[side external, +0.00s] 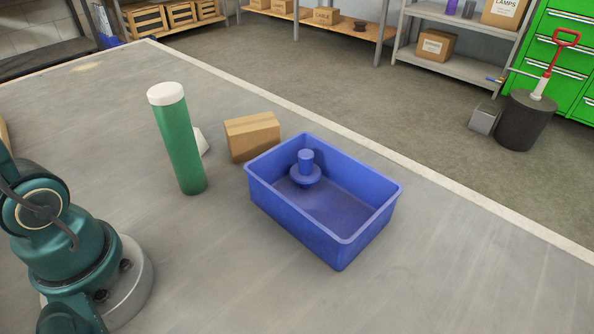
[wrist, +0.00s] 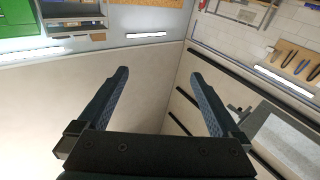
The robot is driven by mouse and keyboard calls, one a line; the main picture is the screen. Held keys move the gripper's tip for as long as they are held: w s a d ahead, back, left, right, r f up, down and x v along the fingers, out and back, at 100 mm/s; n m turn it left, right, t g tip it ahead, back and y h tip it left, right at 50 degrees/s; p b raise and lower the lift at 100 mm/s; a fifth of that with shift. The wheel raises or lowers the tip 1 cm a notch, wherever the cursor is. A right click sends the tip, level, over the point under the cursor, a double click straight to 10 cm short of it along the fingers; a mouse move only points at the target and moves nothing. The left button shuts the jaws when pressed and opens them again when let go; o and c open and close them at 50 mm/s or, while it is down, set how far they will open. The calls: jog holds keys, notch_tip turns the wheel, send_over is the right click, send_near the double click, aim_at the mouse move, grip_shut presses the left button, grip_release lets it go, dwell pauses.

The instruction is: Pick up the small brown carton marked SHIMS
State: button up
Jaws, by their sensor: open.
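A small brown carton (side external: 252,137) stands on the grey work surface in the side external view, left of and behind a blue bin. No SHIMS marking is readable on the faces I see. My gripper (wrist: 158,90) shows in the wrist view with its two dark fingers wide apart and nothing between them. The wrist view faces the walls and room, and the carton is not in it. In the side external view only my arm's base and lower links show at the left edge, so the gripper's place relative to the carton cannot be seen.
The open blue bin (side external: 336,246) holds a blue flanged part (side external: 306,170). A tall green cylinder with a white cap (side external: 180,140) stands left of the carton, with a white object (side external: 201,142) partly hidden behind it. The surface in front is clear.

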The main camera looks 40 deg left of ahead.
jog(key=w+r+m+t+h, duration=0.2)
jog(key=w+r+m+t, duration=0.1)
jog(key=t, duration=0.2)
jog(key=m+h, duration=1)
jog(key=h, duration=0.2)
send_over(259, 121)
jog(key=w+a, duration=0.1)
jog(key=a, duration=0.1)
notch_tip(259, 121, down, 7)
jog(key=s+f+g+h, duration=0.1)
jog(key=f+g, duration=0.1)
jog(key=f, duration=1)
jog(key=s+f+g+h, duration=0.1)
jog(key=f+g, duration=0.2)
jog(key=f, duration=0.9)
jog(key=s+d+f+g+h, duration=0.1)
jog(key=f+g, duration=0.2)
jog(key=f, duration=0.9)
jog(key=shift+s+h, duration=0.2)
jog(key=shift+h, duration=0.2)
jog(key=shift+f, duration=2.7)
notch_tip(259, 121, down, 3)
jog(key=shift+r, duration=0.1)
jog(key=shift+x, duration=1.2)
jog(key=shift+w, duration=0.3)
